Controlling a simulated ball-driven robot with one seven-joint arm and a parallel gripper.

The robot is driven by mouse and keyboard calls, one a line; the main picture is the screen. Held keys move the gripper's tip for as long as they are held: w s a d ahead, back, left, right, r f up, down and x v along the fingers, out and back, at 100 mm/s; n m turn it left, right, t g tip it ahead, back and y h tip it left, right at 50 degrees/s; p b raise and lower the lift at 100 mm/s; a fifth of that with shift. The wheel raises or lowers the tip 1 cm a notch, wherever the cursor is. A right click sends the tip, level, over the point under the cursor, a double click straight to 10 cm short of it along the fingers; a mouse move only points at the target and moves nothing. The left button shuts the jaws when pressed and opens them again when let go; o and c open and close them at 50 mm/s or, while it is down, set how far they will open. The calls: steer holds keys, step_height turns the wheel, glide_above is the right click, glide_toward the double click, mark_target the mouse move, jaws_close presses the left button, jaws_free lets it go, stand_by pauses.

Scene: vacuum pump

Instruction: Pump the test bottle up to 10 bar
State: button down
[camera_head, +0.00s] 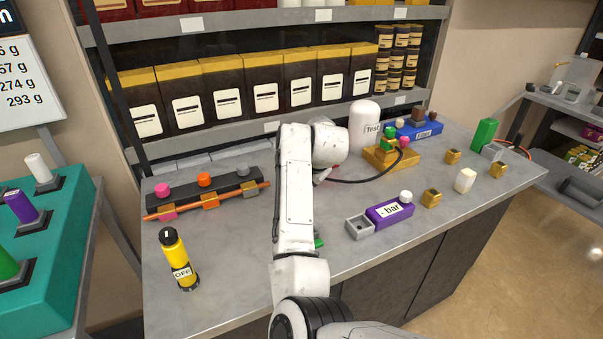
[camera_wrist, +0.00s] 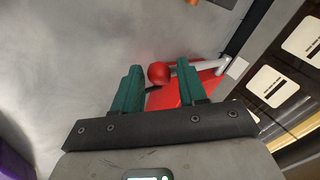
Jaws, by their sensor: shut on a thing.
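The white test bottle (camera_head: 364,128), labelled "Test", stands upright on a yellow block (camera_head: 380,158) at the back of the counter. A dark hose (camera_head: 362,180) runs from near that block to a small red and white piece (camera_head: 322,176) beside my arm. In the wrist view my gripper (camera_wrist: 160,72) has its green fingers shut on a red ball knob (camera_wrist: 158,74). A red body (camera_wrist: 162,96) and a pale rod (camera_wrist: 208,64) lie just beyond. My arm hides most of this in the head view. The purple gauge (camera_head: 389,212) reads "- bar".
A grey tray (camera_head: 359,227) sits by the gauge, and small yellow blocks (camera_head: 431,198) are to the right. Shelves with boxes close off the back.

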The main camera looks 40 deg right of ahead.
steer(key=shift+a+f, duration=0.1)
steer(key=shift+f, duration=0.4)
steer(key=c, duration=0.7)
jaws_free()
steer(key=shift+o, duration=0.2)
steer(key=shift+s+r, duration=0.3)
steer(key=shift+r, duration=0.25)
steer(key=v, duration=0.9)
steer(key=shift+s, duration=0.25)
steer(key=shift+a+r, duration=0.1)
steer(key=shift+a, duration=0.05)
